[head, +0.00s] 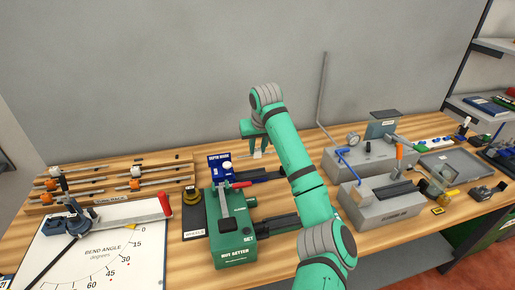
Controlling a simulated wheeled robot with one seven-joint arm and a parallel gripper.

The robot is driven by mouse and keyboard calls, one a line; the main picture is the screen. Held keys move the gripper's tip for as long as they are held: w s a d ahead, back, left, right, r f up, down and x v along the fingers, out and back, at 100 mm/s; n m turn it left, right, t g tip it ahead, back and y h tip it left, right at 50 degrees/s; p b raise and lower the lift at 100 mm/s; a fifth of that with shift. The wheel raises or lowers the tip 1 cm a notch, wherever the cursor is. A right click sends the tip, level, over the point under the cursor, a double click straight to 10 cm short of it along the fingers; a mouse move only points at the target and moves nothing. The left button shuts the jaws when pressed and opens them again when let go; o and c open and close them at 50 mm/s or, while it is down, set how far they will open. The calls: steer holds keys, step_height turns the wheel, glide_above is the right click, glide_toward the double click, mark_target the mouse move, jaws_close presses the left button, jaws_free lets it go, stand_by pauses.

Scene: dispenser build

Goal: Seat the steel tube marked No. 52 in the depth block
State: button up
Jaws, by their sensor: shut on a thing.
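The blue depth block (219,161) stands at the back middle of the bench, with its label panel upright and a dark blue bed (262,176) reaching right. My gripper (257,153) is just above and behind that bed, pointing down. It is shut on a small pale piece, apparently the steel tube (257,155). Most of that piece is hidden by the fingers and my arm, and no number on it can be read. I cannot tell whether it touches the block.
A green nut setter (234,243) with a red-handled lever stands in front of the depth block. A wooden tube rack (105,200) and a bend-angle board (92,262) are on the left. Grey machines (382,205) and a tray (447,164) fill the right.

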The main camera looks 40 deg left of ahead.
mark_target(256, 157)
steer(key=shift+s+a+f, duration=0.2)
steer(key=shift+a+f, duration=0.05)
steer(key=shift+w+d+f, duration=0.1)
steer(key=shift+w+f, duration=0.05)
steer(key=shift+f, duration=2.05)
steer(key=shift+s, duration=0.2)
steer(key=shift+d, duration=0.2)
steer(key=shift+a, duration=0.2)
steer(key=shift+w+d+f, duration=0.1)
steer(key=shift+f, duration=1.15)
stand_by(0.4)
steer(key=shift+f, duration=0.1)
